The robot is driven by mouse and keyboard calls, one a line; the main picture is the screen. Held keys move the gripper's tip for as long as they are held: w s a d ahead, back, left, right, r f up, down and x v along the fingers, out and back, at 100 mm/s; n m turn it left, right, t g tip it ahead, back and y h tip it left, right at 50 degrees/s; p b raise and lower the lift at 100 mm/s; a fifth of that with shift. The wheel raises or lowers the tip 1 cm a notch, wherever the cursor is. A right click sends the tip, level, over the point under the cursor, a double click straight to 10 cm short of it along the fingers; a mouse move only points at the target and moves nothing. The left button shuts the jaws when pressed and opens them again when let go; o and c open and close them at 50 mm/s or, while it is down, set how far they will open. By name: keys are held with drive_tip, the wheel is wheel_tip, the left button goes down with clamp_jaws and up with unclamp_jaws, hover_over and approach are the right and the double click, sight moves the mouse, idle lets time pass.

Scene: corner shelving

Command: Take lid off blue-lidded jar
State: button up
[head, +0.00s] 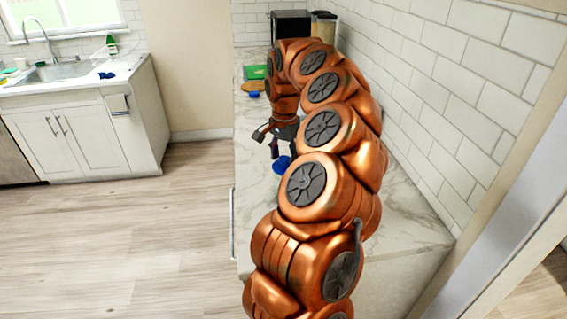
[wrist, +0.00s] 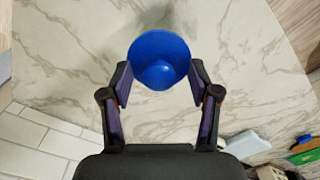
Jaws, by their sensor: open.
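A round blue lid (wrist: 158,48) with a raised knob shows from above in the wrist view, between the two fingers. In the head view, a blue piece (head: 282,164) shows on the counter just below my gripper, partly hidden by my arm. The jar body under the lid cannot be made out in either view. My gripper (wrist: 160,84) is open, with one finger on each side of the lid. Whether the fingertips touch it is not clear. In the head view my gripper (head: 268,140) points down over the marble counter.
The marble counter (head: 400,225) is mostly bare around the lid, with a tiled wall along its right side. Farther back are a green board (head: 262,72), a small blue item (head: 250,94) and a black appliance (head: 290,24). A sink counter (head: 60,88) stands across the floor.

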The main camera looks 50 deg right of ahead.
drive_tip(key=shift+f, duration=0.1)
drive_tip(key=c, duration=1.2)
drive_tip(key=shift+o, duration=0.2)
